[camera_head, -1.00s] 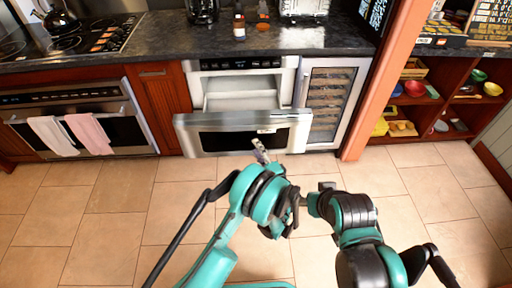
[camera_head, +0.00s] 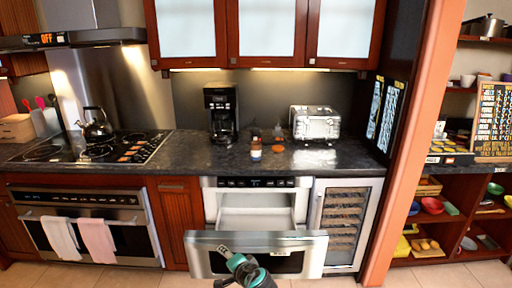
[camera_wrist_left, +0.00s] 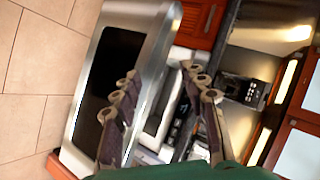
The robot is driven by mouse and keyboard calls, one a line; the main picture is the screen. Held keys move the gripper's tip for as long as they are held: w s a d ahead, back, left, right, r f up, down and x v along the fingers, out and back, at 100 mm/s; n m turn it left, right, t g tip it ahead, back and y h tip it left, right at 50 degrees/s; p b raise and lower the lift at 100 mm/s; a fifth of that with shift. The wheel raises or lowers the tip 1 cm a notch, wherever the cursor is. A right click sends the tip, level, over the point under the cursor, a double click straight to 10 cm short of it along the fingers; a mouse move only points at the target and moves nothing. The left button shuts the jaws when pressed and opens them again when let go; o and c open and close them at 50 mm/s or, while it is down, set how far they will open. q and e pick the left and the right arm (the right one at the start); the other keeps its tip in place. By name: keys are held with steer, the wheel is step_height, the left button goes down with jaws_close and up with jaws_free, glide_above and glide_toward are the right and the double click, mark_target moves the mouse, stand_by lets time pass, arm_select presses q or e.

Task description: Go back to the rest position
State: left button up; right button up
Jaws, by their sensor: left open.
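The microwave drawer (camera_head: 205,259) is pulled open under the counter, with its steel front standing out and its pale inside (camera_head: 255,218) showing empty as far as I can see. My left gripper (camera_head: 225,253) overlaps the lower part of the drawer front in the head view. In the left wrist view the left gripper (camera_wrist_left: 163,88) has its fingers spread with nothing between them, and the drawer front (camera_wrist_left: 146,48) lies beyond them. I cannot tell the exact gap to the drawer. My right gripper is in neither view.
A glass-door cooler (camera_head: 341,222) stands right of the drawer, and an oven (camera_head: 85,231) with two towels stands left. The counter (camera_head: 187,147) above holds a coffee maker (camera_head: 220,115), a bottle (camera_head: 256,150) and a toaster (camera_head: 315,124). An orange post (camera_head: 420,130) rises at right.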

arm_select(q)
steer(key=s+a+r+n+g+h, duration=0.2)
steer(key=s+a, duration=0.2)
steer(key=s, duration=0.3)
steer(key=s+a+r+n+g+h, duration=0.1)
steer(key=s+a+r+n, duration=0.15)
steer(key=s+a, duration=0.35)
steer(key=s+d+n+h, duration=0.1)
steer(key=s+n+h, duration=0.2)
steer(key=s, duration=1.2)
steer(key=shift+d+f+n+g, duration=0.3)
steer(key=shift+d+f+n, duration=0.05)
steer(key=shift+n, duration=0.1)
